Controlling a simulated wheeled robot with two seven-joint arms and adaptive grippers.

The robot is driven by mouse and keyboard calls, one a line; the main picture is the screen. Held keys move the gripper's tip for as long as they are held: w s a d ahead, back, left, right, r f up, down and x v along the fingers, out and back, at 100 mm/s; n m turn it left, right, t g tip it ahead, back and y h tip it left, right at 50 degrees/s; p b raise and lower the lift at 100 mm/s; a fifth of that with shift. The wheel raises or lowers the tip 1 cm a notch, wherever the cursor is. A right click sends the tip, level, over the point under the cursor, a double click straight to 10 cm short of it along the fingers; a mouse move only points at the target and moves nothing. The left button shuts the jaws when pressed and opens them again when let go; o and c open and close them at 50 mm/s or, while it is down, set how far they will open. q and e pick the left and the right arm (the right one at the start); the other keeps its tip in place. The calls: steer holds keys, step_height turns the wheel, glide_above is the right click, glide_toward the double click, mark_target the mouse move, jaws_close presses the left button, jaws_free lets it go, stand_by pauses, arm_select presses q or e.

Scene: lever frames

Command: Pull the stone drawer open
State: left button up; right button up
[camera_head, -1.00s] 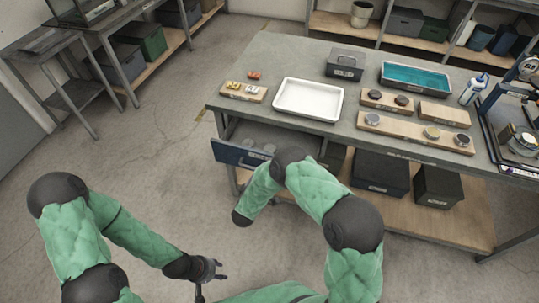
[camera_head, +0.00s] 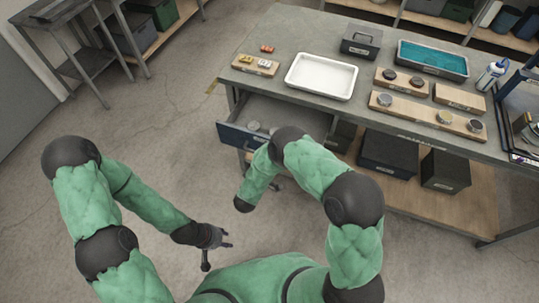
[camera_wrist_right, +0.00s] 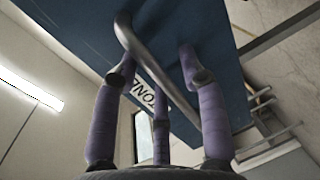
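The stone drawer (camera_head: 238,137) has a dark blue front and hangs under the left end of the workbench. It stands partly open, with grey round pieces (camera_head: 254,126) inside. In the right wrist view its blue front (camera_wrist_right: 75,25) fills the top, with a partly covered label and a metal bar handle (camera_wrist_right: 150,65). My right gripper (camera_wrist_right: 160,75) has its purple fingers bent around this handle, on both sides of it. My left gripper (camera_head: 226,239) is empty, fingers apart, over the floor, away from the drawer.
The workbench (camera_head: 290,35) carries a white tray (camera_head: 321,77), a dark box (camera_head: 361,41), a teal-filled tray (camera_head: 432,58) and wooden holders with stones. Black bins (camera_head: 388,156) stand on its lower shelf. The floor left of the drawer is clear.

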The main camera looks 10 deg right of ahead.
steer(key=v, duration=1.2)
stand_by(0.6)
step_height(320, 180, down, 10)
steer(key=d+m+g+y, duration=0.2)
steer(key=m+g+y, duration=0.3)
steer(key=m+y, duration=0.2)
steer(key=s+d+m+g+y, duration=0.1)
steer(key=s+m+g+y, duration=0.4)
steer(key=s, duration=1.1)
steer(key=m+g, duration=0.1)
steer(key=g, duration=0.1)
steer(key=shift+s+f+m+g+y, duration=0.2)
steer(key=shift+s+m+g+y, duration=0.1)
steer(key=shift+y, duration=0.1)
